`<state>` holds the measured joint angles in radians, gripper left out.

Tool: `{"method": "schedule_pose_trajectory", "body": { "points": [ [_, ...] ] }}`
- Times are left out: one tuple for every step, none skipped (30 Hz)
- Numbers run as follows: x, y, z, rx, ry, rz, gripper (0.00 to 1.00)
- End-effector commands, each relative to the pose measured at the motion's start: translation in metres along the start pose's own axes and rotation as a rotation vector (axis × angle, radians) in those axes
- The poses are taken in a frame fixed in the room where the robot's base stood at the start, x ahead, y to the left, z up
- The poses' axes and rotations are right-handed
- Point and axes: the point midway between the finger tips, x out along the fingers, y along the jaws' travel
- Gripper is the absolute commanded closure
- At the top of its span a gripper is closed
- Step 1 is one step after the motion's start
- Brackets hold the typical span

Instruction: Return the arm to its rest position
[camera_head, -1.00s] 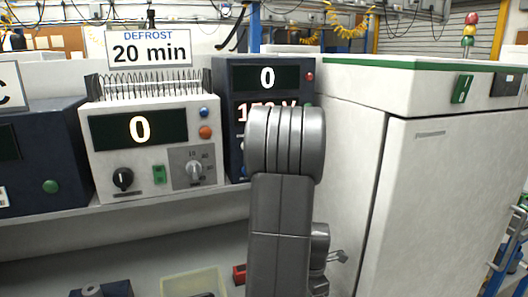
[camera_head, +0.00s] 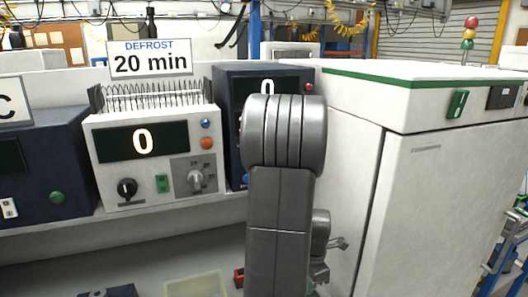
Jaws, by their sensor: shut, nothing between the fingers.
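My arm (camera_head: 280,215) stands upright in the middle of the view, grey and bent over at its top joint. My gripper (camera_head: 340,243) shows only as a small tip to the right of the arm's lower part. It is shut and empty, apart from the cabinet behind it in the picture. The rest of the gripper is hidden behind the arm.
A white device (camera_head: 153,170) reading 0 under a "DEFROST 20 min" sign (camera_head: 150,58) stands on the shelf. A dark device (camera_head: 232,90) is partly hidden by my arm. A white cabinet (camera_head: 440,190) stands at right; a pale bin (camera_head: 196,285) lies below.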

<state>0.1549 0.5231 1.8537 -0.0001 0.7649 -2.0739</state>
Motion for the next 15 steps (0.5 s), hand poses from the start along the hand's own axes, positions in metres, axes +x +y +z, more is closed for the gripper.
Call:
{"method": "schedule_pose_trajectory", "body": {
  "points": [
    [0.001, 0.000, 0.000, 0.000, 0.000, 0.000, 1.00],
    [0.001, 0.000, 0.000, 0.000, 0.000, 0.000, 1.00],
    [0.001, 0.000, 0.000, 0.000, 0.000, 0.000, 1.00],
    [0.001, 0.000, 0.000, 0.000, 0.000, 0.000, 1.00],
    [0.001, 0.000, 0.000, 0.000, 0.000, 0.000, 1.00],
    [0.002, 0.000, 0.000, 0.000, 0.000, 0.000, 1.00],
    [0.003, 0.000, 0.000, 0.000, 0.000, 0.000, 1.00],
    [0.004, 0.000, 0.000, 0.000, 0.000, 0.000, 1.00],
    [0.005, 0.000, 0.000, 0.000, 0.000, 0.000, 1.00],
    [0.007, 0.000, 0.000, 0.000, 0.000, 0.000, 1.00],
    [0.009, 0.000, 0.000, 0.000, 0.000, 0.000, 1.00],
    [0.012, 0.000, 0.000, 0.000, 0.000, -0.001, 1.00],
    [0.015, 0.000, 0.000, 0.000, 0.000, -0.001, 1.00],
    [0.018, 0.000, 0.000, 0.000, 0.000, -0.001, 1.00],
    [0.022, 0.000, 0.000, 0.000, 0.000, -0.001, 1.00]
  ]
}}
